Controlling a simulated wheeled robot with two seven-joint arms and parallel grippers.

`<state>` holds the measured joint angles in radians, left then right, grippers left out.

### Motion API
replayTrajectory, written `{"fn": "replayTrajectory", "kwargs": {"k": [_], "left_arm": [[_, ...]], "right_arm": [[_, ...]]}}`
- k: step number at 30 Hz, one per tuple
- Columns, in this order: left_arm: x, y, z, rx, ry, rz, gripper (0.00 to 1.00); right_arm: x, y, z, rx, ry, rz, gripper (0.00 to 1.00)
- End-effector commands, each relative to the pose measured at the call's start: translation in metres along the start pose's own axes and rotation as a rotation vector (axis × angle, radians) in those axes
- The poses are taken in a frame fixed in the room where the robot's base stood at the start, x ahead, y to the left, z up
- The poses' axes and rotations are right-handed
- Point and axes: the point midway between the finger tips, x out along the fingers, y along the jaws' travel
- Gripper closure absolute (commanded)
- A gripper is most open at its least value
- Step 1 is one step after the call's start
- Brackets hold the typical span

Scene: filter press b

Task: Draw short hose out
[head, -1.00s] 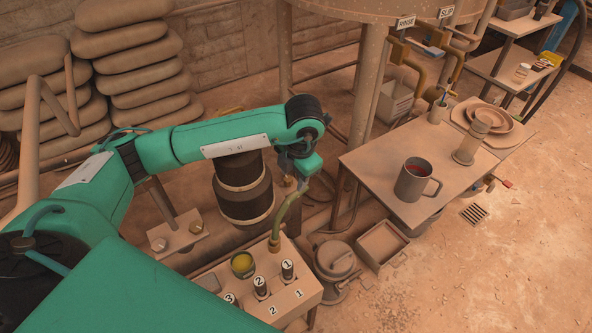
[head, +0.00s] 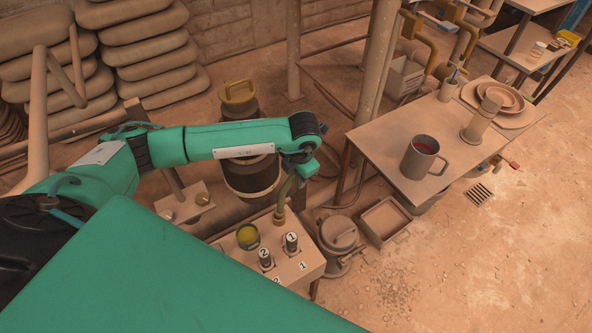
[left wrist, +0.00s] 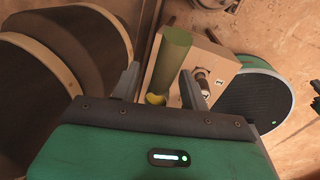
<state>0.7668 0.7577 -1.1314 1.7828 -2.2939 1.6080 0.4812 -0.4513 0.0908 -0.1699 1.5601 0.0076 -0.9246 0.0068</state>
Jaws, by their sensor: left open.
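The short hose (head: 286,190) is a curved olive-green piece rising from a brass-coloured fitting on top of a tan box (head: 312,262). My left gripper (head: 304,168) is at the hose's upper part in the head view. In the left wrist view, the hose (left wrist: 172,62) shows as a thick green cylinder between the two fingers of my open left gripper (left wrist: 160,84). I cannot tell whether either finger touches it. The hose's upper end is partly hidden by the gripper in the head view.
Numbered dark knobs (head: 291,242) and a yellow-green cup (head: 248,237) are on the box. A dark banded drum (head: 252,178) stands behind my arm. A lidded pot (head: 338,234) and open tray (head: 384,220) are on the floor. A table with a mug (head: 421,157) is right.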

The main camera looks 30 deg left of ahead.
Motion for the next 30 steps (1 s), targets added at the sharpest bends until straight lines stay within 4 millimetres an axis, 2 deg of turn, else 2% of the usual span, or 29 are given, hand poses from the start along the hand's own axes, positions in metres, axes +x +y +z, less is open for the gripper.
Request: {"fn": "replayTrajectory", "kwargs": {"k": [3, 9, 10, 17, 30], "left_arm": [[0.0, 0.0, 0.0, 0.0, 0.0, 0.0, 0.57], [0.0, 0.0, 0.0, 0.0, 0.001, 0.0, 0.96], [0.0, 0.0, 0.0, 0.0, 0.0, 0.0, 1.0], [-0.003, 0.0, 0.0, 0.0, 0.0, 0.0, 1.0], [-0.02, 0.003, 0.0, 0.0, 0.001, 0.0, 1.0]], "right_arm": [[0.0, 0.0, 0.0, 0.0, 0.0, 0.0, 1.0], [0.0, 0.0, 0.0, 0.0, 0.0, 0.0, 1.0], [0.0, 0.0, 0.0, 0.0, 0.0, 0.0, 1.0], [-0.001, -0.001, -0.003, 0.0, 0.003, -0.001, 1.0], [-0.011, 0.0, -0.004, 0.0, 0.001, 0.0, 1.0]]}}
